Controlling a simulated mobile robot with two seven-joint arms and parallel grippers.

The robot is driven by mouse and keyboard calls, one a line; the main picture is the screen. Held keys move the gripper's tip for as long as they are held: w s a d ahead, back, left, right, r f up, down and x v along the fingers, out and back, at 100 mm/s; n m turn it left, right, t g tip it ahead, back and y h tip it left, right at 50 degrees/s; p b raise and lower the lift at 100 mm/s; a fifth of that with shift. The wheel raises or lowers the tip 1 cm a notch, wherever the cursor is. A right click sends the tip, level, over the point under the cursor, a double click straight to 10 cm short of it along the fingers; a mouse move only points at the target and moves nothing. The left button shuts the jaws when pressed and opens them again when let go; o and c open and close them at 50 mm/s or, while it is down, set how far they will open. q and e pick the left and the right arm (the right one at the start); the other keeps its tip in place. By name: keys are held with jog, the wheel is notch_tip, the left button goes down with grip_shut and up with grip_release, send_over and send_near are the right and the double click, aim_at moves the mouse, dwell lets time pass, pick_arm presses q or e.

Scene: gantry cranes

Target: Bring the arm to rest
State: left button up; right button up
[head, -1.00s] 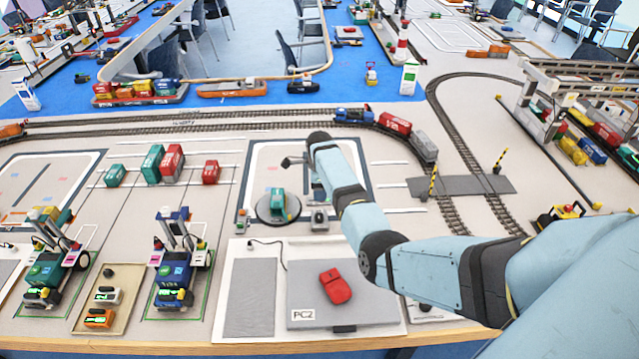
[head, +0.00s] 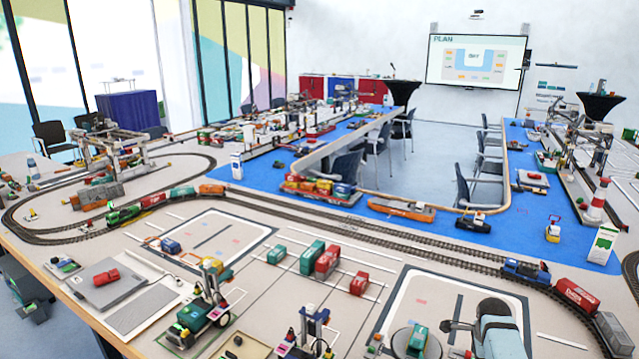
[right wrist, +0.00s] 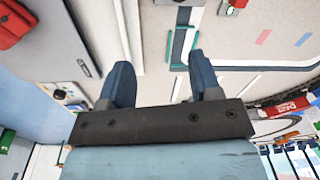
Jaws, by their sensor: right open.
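My right arm enters the head view at the bottom right. Its light blue forearm and dark wrist end (head: 452,326) are over the table, just right of a round turntable (head: 400,338) with a green container (head: 418,338) on it. The rest of the arm is cut off by the frame. In the right wrist view my right gripper (right wrist: 162,80) has its two blue fingers apart, with only table surface between them. It is open and empty. My left gripper is in neither view.
A green container (head: 313,256) and a red container (head: 327,262) stand on the marked ground left of the arm. Railway track (head: 390,238) with a blue locomotive (head: 525,271) and red wagon (head: 576,294) runs behind.

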jog(key=s+a+n+t+h, duration=0.1)
jog(key=s+a+n, duration=0.2)
jog(key=s+n, duration=0.5)
jog(key=s+a+n+t, duration=0.1)
jog(key=s+a+n, duration=0.3)
jog(key=s, duration=0.8)
jog(key=s+a+r+n+y, duration=0.1)
jog(key=s+a+r+n, duration=0.3)
jog(key=s, duration=0.3)
jog(key=s+a+r+n+t, duration=0.1)
jog(key=s+a+r+n, duration=0.25)
jog(key=s, duration=0.25)
jog(key=s+a+r+n+y, duration=0.1)
jog(key=s+a+r+n, duration=0.25)
jog(key=s, duration=0.35)
jog(key=w+a+f+t+y, duration=0.1)
jog(key=w+a+f+t, duration=0.2)
jog(key=f, duration=0.4)
jog(key=w+a+f+n+t+y, duration=0.1)
jog(key=w+a+f+t+y, duration=0.1)
jog(key=f, duration=0.5)
jog(key=w+a+t, duration=0.1)
jog(key=t, duration=0.1)
jog(key=shift+n+t, duration=0.3)
jog(key=shift+t, duration=0.1)
jog(key=shift+w+f, duration=0.1)
jog(key=shift+w, duration=0.05)
jog(key=c, duration=0.3)
